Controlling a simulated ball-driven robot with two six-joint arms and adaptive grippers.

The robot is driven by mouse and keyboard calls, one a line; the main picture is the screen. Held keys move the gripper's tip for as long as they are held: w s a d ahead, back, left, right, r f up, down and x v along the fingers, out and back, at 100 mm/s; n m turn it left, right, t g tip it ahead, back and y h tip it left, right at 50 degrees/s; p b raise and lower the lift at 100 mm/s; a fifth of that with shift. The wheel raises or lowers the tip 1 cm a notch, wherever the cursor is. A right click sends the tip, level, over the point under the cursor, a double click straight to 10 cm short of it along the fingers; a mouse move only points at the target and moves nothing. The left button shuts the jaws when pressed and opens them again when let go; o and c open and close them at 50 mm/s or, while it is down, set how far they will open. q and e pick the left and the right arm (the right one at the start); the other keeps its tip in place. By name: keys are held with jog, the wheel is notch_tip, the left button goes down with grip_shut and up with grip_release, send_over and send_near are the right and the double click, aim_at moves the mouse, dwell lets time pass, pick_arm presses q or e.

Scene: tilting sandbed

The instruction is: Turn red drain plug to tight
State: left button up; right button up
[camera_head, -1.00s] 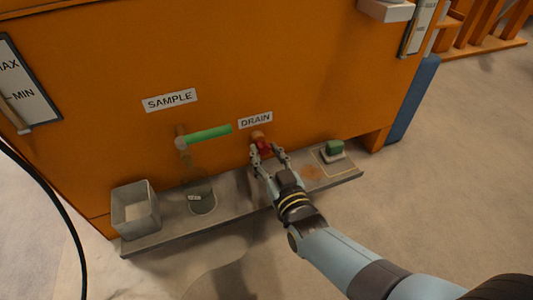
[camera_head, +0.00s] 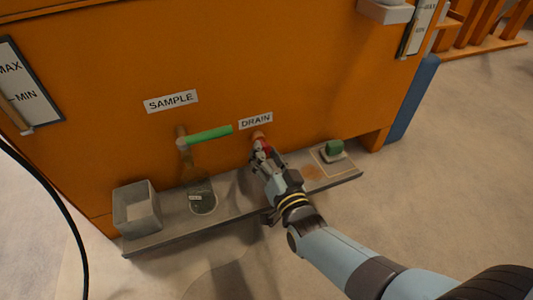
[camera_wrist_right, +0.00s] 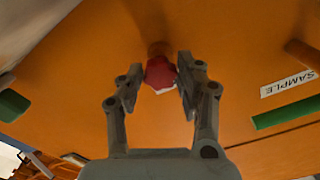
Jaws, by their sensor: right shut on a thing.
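The red drain plug (camera_head: 264,145) sits on a copper-coloured stub in the orange wall, just below the DRAIN label (camera_head: 256,120). My right gripper (camera_head: 261,150) is shut on the plug and partly hides it in the head view. In the right wrist view the red plug (camera_wrist_right: 159,73) lies between the two fingertips of the right gripper (camera_wrist_right: 158,85). I cannot tell from these frames how tight the plug is. My left gripper is in neither view.
A green-handled tap (camera_head: 208,134) is left of the plug, under the SAMPLE label (camera_head: 171,101). A clear bottle (camera_head: 198,190) and a grey open box (camera_head: 136,208) stand on the metal ledge (camera_head: 235,210). A green object (camera_head: 334,147) sits on the ledge at right.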

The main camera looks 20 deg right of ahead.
jog(key=m, duration=0.2)
jog(key=shift+m, duration=0.4)
jog(key=m, duration=0.4)
jog(key=shift+p, duration=0.3)
jog(key=m, duration=0.4)
jog(key=shift+m, duration=0.4)
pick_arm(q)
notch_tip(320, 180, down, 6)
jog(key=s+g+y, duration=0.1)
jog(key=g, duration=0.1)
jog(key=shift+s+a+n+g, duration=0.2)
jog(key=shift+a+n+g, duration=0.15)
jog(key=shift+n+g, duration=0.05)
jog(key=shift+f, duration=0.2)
pick_arm(e)
jog(key=shift+m, duration=0.3)
jog(key=o, duration=0.9)
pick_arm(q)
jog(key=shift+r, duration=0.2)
pick_arm(e)
jog(key=shift+o, duration=1.2)
jog(key=shift+r, duration=0.1)
